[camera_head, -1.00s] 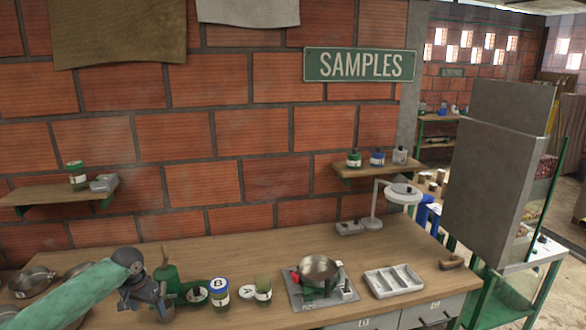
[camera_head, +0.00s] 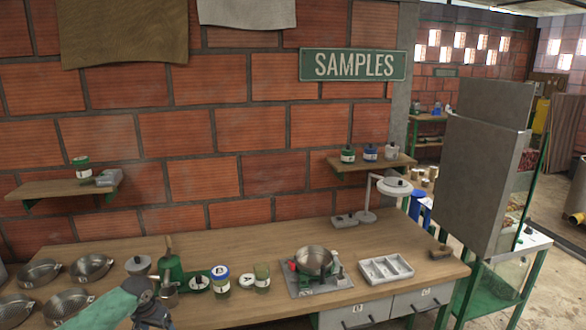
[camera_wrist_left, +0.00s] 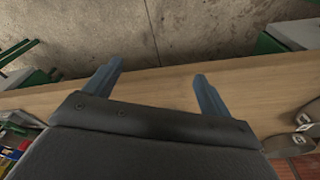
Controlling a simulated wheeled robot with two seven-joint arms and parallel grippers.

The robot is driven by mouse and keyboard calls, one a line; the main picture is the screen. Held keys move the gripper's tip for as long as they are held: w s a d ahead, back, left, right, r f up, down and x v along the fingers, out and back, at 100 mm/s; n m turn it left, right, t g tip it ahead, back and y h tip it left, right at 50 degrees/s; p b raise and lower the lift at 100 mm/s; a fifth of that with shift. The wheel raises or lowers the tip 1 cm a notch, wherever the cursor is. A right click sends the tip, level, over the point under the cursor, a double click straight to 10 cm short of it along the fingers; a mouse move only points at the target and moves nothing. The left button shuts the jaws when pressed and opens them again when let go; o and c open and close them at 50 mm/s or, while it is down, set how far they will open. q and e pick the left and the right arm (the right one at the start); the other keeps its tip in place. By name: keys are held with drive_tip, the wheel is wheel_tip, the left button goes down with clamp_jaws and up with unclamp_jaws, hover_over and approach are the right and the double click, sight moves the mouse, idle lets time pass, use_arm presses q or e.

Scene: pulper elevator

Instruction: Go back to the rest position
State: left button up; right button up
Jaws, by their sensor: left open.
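My left arm comes in at the lower left of the head view, with its green sleeve and dark wrist (camera_head: 152,308) low in front of the bench. In the left wrist view my left gripper (camera_wrist_left: 157,70) shows two blue-grey fingers spread apart with nothing between them. The wooden bench edge (camera_wrist_left: 165,88) and the concrete floor lie beyond the fingers. My right arm and gripper are out of view.
The wooden bench (camera_head: 215,252) bears metal pans (camera_head: 92,266), a green hand-cranked device (camera_head: 172,268), jars (camera_head: 220,280), a scale with a metal bowl (camera_head: 314,260), a grey tray (camera_head: 386,270) and a lamp (camera_head: 391,187). A tall grey machine (camera_head: 484,185) stands at the right.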

use_arm(q)
drive_tip(key=s+d+f+b, duration=0.1)
drive_tip(key=s+d+f, duration=0.35)
drive_tip(key=f, duration=0.55)
drive_tip(key=s+d+f, duration=0.4)
drive_tip(key=s+f, duration=0.1)
drive_tip(key=f, duration=0.6)
drive_tip(key=s+d+f+b, duration=0.1)
drive_tip(key=s+d+f, duration=0.35)
drive_tip(key=f, duration=0.55)
drive_tip(key=s+d+f, duration=0.3)
drive_tip(key=s+f, duration=0.4)
drive_tip(key=s, duration=0.4)
drive_tip(key=s+d+f, duration=0.3)
drive_tip(key=s+f, duration=0.4)
drive_tip(key=s, duration=0.4)
drive_tip(key=s+d+f, duration=0.3)
drive_tip(key=s+f, duration=0.4)
drive_tip(key=s, duration=0.5)
drive_tip(key=shift+d+f+b, duration=0.2)
drive_tip(key=shift+d+b, duration=0.15)
drive_tip(key=shift+b, duration=0.1)
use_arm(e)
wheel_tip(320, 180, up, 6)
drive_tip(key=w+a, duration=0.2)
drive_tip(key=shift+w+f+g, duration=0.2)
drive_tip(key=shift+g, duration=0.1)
